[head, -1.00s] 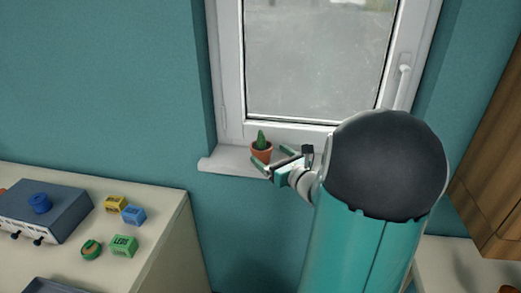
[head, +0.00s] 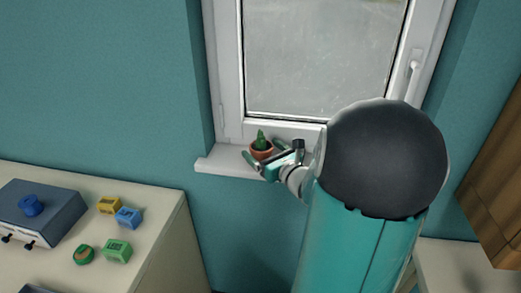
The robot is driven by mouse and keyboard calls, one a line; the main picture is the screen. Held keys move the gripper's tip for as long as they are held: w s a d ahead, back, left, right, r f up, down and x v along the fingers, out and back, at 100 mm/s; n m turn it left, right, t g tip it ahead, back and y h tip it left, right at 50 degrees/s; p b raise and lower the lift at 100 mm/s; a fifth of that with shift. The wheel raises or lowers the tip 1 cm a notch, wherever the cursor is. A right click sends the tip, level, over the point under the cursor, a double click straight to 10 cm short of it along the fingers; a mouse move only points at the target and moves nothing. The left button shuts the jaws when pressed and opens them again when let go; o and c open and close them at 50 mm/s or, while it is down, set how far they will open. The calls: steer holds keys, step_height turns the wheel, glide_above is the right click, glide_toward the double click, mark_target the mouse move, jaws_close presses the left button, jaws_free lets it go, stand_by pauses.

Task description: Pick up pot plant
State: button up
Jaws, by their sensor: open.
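The pot plant (head: 261,146) is a small green cactus in a terracotta pot. It stands upright on the white window sill (head: 222,165), left of the window's middle. My gripper (head: 268,158) is at the pot's front right, with its fingers apart. One finger shows at the pot's left side and the other lies to its right. The gripper's body hides the lower right part of the pot. I cannot tell whether the fingers touch it.
A closed window (head: 315,60) rises behind the sill. On the left, a pale table (head: 160,215) holds a blue-grey box (head: 45,212) and several small coloured blocks. A wooden cabinet (head: 495,185) stands at the right. The sill's left end is clear.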

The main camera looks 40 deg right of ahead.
steer(key=shift+s+r, duration=0.1)
steer(key=shift+s, duration=0.05)
steer(key=c, duration=1.2)
steer(key=shift+a, duration=0.1)
steer(key=shift+r, duration=0.1)
